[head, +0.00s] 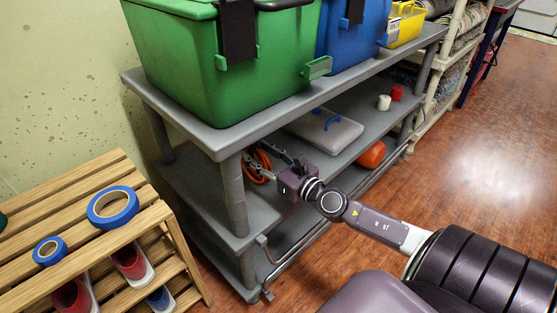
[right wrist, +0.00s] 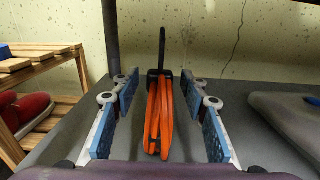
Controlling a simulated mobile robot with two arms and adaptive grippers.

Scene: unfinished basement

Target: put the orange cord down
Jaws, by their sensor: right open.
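The orange cord (right wrist: 158,112) is a coiled orange bundle with a black plug end, resting on the grey shelf in the right wrist view. In the head view the orange cord (head: 258,164) shows on the middle shelf, partly hidden by the gripper and the shelf post. My right gripper (right wrist: 160,130) is open, with its blue-padded fingers on either side of the cord and a gap on both sides. In the head view my right gripper (head: 273,172) reaches in over the shelf from the right. My left gripper is not in view.
The grey shelving unit (head: 218,142) has posts (head: 234,195) close to my right gripper. A grey case (head: 325,131) lies on the same shelf to the right. Green (head: 225,75) and blue bins (head: 345,45) stand above. A wooden rack (head: 150,195) stands at left.

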